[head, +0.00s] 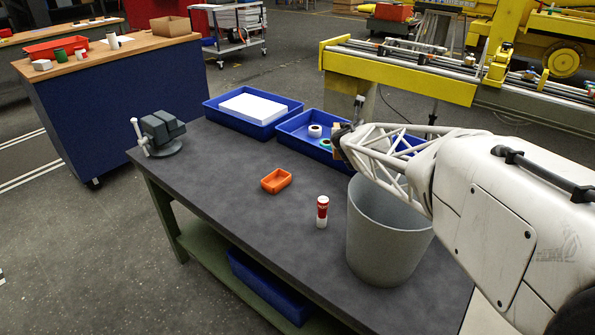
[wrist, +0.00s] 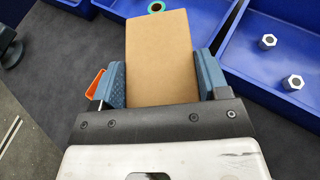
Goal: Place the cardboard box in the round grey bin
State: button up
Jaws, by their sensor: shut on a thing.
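The cardboard box (wrist: 160,50) is plain brown and sits between the two blue finger pads of my gripper (wrist: 161,82) in the wrist view. The gripper is shut on it. In the head view only a small brown part of the box (head: 337,148) shows by my gripper (head: 343,134), over the blue tray and partly hidden by my arm. The round grey bin (head: 385,245) stands on the dark workbench, nearer the camera than the gripper. My arm passes above its far right rim. Its floor is hidden.
A red and white tube (head: 322,211) stands left of the bin. A small orange tray (head: 276,181), a vise (head: 161,133) and two blue trays (head: 209,108) (head: 290,130) are on the bench (head: 225,175). Hex nuts (wrist: 267,41) lie in a blue tray. The bench's front left is clear.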

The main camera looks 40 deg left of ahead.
jog(key=shift+m+h, duration=0.4)
jog(key=shift+w+a+f, duration=0.1)
jog(key=shift+a+f, duration=0.15)
jog(key=shift+a, duration=0.4)
jog(key=shift+w+a+f, duration=0.1)
jog(key=shift+a+f, duration=0.2)
jog(key=shift+a, duration=0.3)
jog(key=shift+w+a+f, duration=0.1)
jog(key=shift+a+f, duration=0.15)
jog(key=shift+a, duration=0.4)
jog(key=a+f+m+t+h, duration=0.1)
jog(key=a+f, duration=0.5)
jog(key=a, duration=0.2)
jog(key=shift+s+a+f+m+t+h, duration=0.25)
jog(key=shift+s+f+m+t+h, duration=0.1)
jog(key=shift+m+t+h, duration=0.05)
notch_tip(320, 180, down, 6)
jog(key=shift+f, duration=0.15)
jog(key=shift+f, duration=1.85)
